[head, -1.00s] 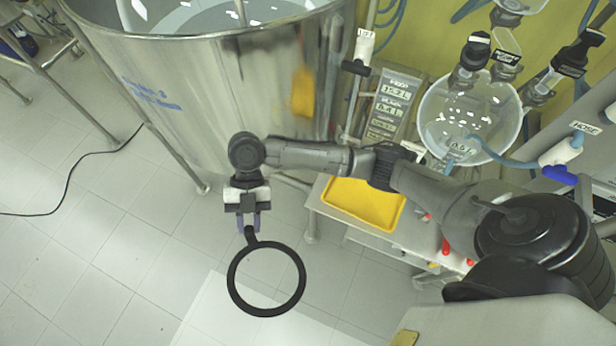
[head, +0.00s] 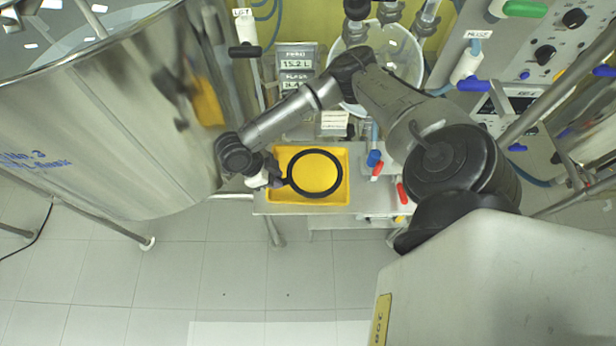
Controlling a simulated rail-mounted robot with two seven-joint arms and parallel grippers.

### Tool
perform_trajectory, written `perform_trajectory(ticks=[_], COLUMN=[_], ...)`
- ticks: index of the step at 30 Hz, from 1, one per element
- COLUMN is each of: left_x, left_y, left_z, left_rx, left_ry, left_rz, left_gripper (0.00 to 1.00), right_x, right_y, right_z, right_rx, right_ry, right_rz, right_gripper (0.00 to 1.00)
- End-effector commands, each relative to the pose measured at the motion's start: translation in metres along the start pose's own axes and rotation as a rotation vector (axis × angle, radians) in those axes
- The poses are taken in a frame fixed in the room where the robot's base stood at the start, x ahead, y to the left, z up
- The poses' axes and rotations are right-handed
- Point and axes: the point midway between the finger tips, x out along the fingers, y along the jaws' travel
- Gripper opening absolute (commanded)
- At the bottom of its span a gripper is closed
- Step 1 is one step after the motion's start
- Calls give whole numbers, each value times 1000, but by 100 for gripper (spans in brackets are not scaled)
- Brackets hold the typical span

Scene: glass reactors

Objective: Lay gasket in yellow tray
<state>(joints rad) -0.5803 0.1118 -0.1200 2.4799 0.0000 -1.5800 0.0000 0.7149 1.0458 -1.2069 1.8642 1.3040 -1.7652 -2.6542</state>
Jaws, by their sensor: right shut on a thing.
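The black ring gasket (head: 341,172) shows in the head view over the yellow tray (head: 340,198), its ring within the tray's outline. I cannot tell whether it touches the tray floor or hangs above it. My right gripper (head: 280,183) is at the tray's left edge, shut on the gasket's tab at the left of the ring. The fingertips are small and partly hidden by the wrist. My left gripper is not in view.
The tray lies on a metal bench (head: 300,209). A large steel vessel (head: 110,120) stands close on the left. Red and blue valve handles (head: 376,170) are right of the tray. A glass reactor vessel (head: 400,55) is behind. Tiled floor lies in front.

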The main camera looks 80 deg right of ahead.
Motion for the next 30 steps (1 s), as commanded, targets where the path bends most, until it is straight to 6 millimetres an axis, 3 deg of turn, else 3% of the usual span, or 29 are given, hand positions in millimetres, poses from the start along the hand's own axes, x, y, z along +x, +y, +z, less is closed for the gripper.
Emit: perform_trajectory(ticks=[3, 8, 15, 23, 30], left_x=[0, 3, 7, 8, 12], left_y=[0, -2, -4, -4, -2], left_z=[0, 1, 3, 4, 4], left_rx=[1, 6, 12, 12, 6], left_ry=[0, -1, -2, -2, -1], left_rz=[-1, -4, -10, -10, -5], left_gripper=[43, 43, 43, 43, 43], right_x=[2, 18, 49, 61, 85], right_y=[-27, -44, -46, -46, -45], right_z=[-2, 4, 21, 28, 42], right_rx=[10, 9, 8, 7, 8], right_ry=[7, 14, 13, 12, 14], right_rz=[1, 3, 2, 1, 2], right_gripper=[0, 0, 0, 0, 0])
